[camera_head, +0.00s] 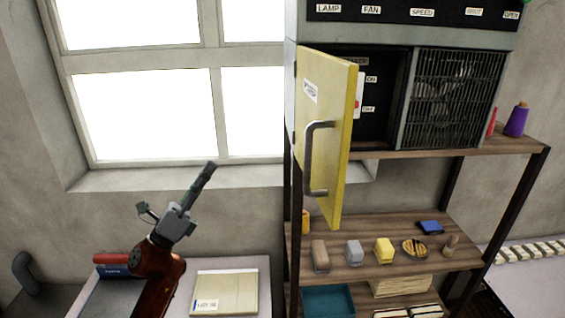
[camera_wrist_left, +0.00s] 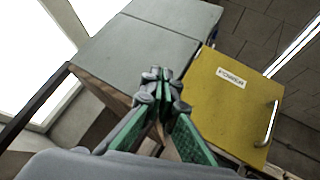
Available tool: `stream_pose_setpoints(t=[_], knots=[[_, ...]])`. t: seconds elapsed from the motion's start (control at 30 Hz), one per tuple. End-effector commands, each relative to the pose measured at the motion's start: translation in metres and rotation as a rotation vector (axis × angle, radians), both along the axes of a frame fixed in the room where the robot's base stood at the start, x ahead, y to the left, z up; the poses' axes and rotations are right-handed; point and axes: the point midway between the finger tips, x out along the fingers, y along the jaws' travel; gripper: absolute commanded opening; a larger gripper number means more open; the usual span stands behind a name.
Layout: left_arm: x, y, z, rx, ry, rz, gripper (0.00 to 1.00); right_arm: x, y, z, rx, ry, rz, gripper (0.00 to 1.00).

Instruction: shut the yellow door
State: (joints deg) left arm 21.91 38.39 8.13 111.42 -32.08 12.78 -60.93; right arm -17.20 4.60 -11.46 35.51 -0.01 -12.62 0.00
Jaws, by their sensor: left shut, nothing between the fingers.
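The yellow door (camera_head: 334,140) stands open on the left side of a grey cabinet (camera_head: 400,36), swung out toward me. It has a metal handle (camera_head: 309,160) and a small white label. In the left wrist view the yellow door (camera_wrist_left: 222,105) shows its labelled face and handle (camera_wrist_left: 271,124) at the right. My left gripper (camera_head: 209,167) is shut and empty, to the left of the door and apart from it, in front of the window. In the left wrist view its fingers (camera_wrist_left: 157,76) are together, with the cabinet's grey side behind them. My right gripper is not in view.
The cabinet stands on a wooden shelf rack (camera_head: 380,240) holding several small items. A purple spool (camera_head: 517,119) stands right of the cabinet. Below my left arm, a light table holds a flat folder (camera_head: 224,293). The space between the gripper and the door looks free.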

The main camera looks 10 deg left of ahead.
Motion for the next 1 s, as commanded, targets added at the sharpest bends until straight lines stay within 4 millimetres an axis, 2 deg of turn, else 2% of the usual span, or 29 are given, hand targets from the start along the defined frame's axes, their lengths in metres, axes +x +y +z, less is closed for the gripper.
stream_pose_setpoints(t=[0.03,0.1,0.2,0.3,0.43,0.6,0.77,0.87,1.0], knots=[[-0.018,-0.018,0.038,0.146,-0.135,0.014,0.00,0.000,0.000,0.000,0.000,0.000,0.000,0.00],[-0.046,-0.043,0.074,0.355,-0.322,0.041,0.00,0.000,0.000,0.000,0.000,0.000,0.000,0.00],[-0.088,-0.073,0.111,0.643,-0.589,0.093,0.00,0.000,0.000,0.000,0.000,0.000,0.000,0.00],[-0.124,-0.092,0.130,0.913,-0.839,0.155,0.00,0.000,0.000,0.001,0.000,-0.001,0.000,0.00],[-0.158,-0.098,0.140,1.193,-1.095,0.223,0.00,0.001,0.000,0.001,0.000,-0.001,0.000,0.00],[-0.180,-0.093,0.142,1.401,-1.276,0.269,0.00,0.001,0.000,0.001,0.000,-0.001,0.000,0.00],[-0.183,-0.095,0.141,1.455,-1.319,0.276,0.00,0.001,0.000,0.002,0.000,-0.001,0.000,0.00],[-0.181,-0.105,0.141,1.452,-1.320,0.275,0.00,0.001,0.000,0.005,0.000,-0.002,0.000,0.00],[-0.176,-0.130,0.142,1.450,-1.320,0.273,0.00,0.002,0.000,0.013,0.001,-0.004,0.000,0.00]])
